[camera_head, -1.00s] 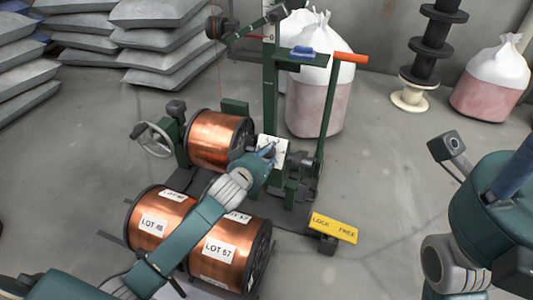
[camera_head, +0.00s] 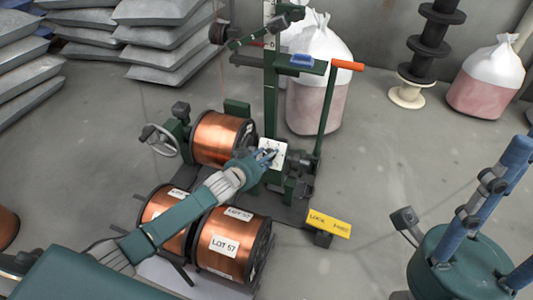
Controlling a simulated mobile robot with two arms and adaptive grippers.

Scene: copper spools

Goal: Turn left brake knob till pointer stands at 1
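The white dial plate (camera_head: 279,146) with dark marks is on the green spool stand, right of the mounted copper spool (camera_head: 217,138). My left arm reaches in from the lower left across the lower spools. My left gripper (camera_head: 268,155) is at the front of the dial plate, its fingers over the plate's middle. The left brake knob and its pointer cannot be made out behind the fingers. I cannot tell whether the fingers are closed on the knob. My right gripper is not in view.
Copper spools labelled LOT 57 (camera_head: 231,247) lie below my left arm. A yellow LOCK/FREE plate (camera_head: 329,222) stands right of the stand, below an orange-handled lever (camera_head: 346,66). A handwheel (camera_head: 158,139) is at left.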

